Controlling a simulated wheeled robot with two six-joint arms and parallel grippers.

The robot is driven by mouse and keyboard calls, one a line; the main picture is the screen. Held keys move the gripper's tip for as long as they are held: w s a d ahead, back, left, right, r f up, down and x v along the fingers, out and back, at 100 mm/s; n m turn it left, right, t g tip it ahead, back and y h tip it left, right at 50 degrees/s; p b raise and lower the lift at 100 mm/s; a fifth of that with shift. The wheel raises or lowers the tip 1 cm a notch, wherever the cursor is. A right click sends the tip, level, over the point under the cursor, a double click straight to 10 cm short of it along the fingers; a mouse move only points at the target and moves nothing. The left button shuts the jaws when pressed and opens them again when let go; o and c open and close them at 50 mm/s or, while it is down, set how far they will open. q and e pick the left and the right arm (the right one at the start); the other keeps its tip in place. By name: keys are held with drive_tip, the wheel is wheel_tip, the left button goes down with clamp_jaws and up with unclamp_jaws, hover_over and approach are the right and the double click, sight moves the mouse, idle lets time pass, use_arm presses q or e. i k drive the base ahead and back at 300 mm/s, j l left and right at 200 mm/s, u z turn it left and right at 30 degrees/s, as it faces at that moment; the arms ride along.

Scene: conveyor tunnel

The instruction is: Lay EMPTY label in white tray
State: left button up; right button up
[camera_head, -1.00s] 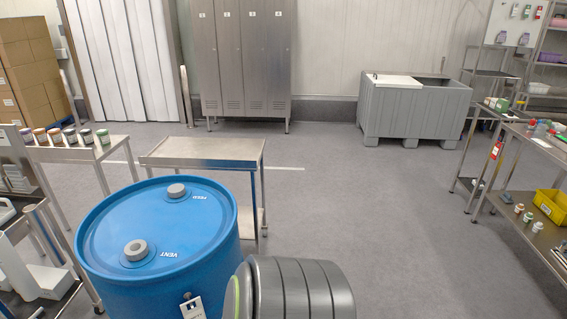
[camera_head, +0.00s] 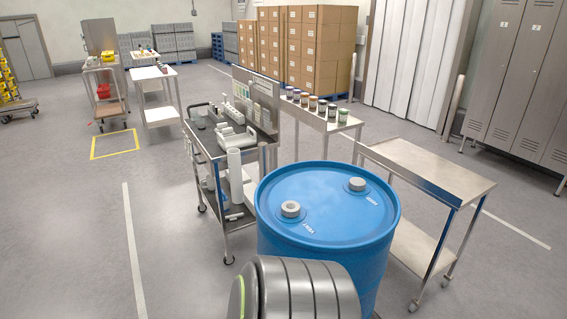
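I cannot make out the EMPTY label in this view. A blue drum (camera_head: 325,222) with VENT and another marked cap on its lid stands close in front of me. No tag shows on the part of its side that I see. A pale, tray-like thing with small items (camera_head: 143,55) is on a far table at the upper left; it is too small to tell whether it is the white tray. Neither of my grippers is in view. A grey ribbed part of my own body covers the bottom middle and the drum's lower front.
A steel cart (camera_head: 212,150) with white equipment stands left of the drum. A table with several jars (camera_head: 318,118) is behind it, and an empty steel table (camera_head: 430,165) is at right. Floor at left is open, with a yellow-marked square (camera_head: 115,145).

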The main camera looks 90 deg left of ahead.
sight(237, 143)
drive_tip(key=i+u, duration=0.15)
drive_tip(key=u, duration=0.3)
drive_tip(key=i+u, duration=0.15)
drive_tip(key=u, duration=0.35)
drive_tip(key=i+l+u, duration=0.1)
drive_tip(key=u, duration=0.35)
drive_tip(key=i+l+u, duration=0.1)
drive_tip(key=u, duration=0.4)
drive_tip(key=l, duration=0.1)
